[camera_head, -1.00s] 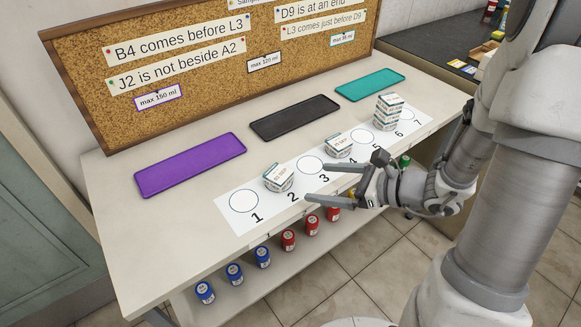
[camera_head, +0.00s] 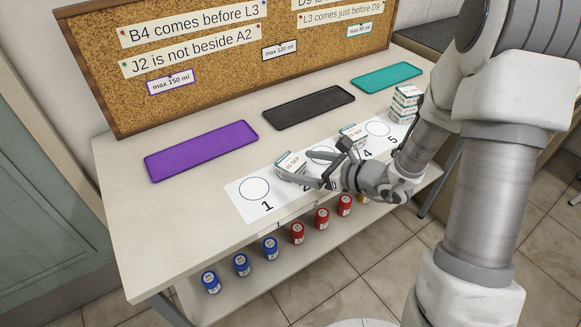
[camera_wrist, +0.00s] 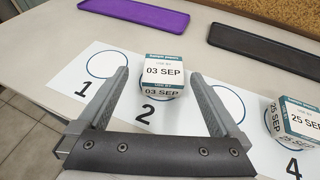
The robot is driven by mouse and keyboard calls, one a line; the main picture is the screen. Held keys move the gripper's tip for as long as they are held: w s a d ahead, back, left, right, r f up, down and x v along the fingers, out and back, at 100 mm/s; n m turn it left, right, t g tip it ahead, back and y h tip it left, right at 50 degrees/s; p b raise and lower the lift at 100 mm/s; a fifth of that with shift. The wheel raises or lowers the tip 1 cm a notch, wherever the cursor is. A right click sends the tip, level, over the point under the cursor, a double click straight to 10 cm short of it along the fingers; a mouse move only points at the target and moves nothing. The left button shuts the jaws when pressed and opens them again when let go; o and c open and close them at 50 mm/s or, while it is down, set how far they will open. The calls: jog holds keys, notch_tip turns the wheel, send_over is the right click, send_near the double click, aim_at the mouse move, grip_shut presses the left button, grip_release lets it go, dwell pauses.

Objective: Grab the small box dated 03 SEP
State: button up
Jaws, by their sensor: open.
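The small white box dated 03 SEP (camera_wrist: 163,72), with a teal band, stands on spot 2 of the numbered strip. In the head view the box (camera_head: 287,162) is partly covered by my gripper. My gripper (camera_wrist: 158,76) is open, with one finger on each side of the box in the wrist view. A gap shows between each finger and the box. In the head view my gripper (camera_head: 291,165) is low over the strip, pointing left at the box.
A 25 SEP box (camera_wrist: 300,117) stands to the right by spot 4, and stacked boxes (camera_head: 405,103) stand farther right. Purple (camera_head: 200,150), black (camera_head: 308,106) and teal (camera_head: 387,76) trays lie behind. Spot 1 (camera_head: 254,188) is empty. Blue and red jars (camera_head: 297,233) stand on the shelf below.

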aim_at(291, 162)
jog(key=x, duration=0.2)
jog(key=b+x, duration=0.1)
jog(key=x, duration=0.2)
jog(key=shift+w+d+f, duration=0.15)
jog(key=shift+w, duration=0.15)
jog(key=shift+c, duration=0.3)
jog(key=c, duration=1.3)
